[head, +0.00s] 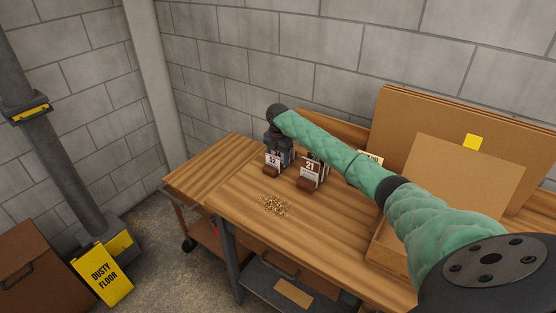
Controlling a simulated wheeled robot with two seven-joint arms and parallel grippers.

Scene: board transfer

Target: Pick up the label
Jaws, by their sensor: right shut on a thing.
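A small white label card marked with what looks like "52" (272,161) is at the back left of the wooden table, at my right gripper (280,155). My right arm reaches across the table from the lower right, and the gripper points down, shut at this card. The fingertips are small and dark, so the exact contact is hard to see. A second white card marked "21" (311,171) stands upright in a brown wooden block (306,184) just to the right, apart from the gripper. My left gripper is not in view.
A pile of small golden bits (274,205) lies on the wooden table (245,215). Large cardboard sheets and an open box (465,170) stand at the right. A yellow "DUSTY FLOOR" sign (103,275) is on the floor at left. The table's front left is clear.

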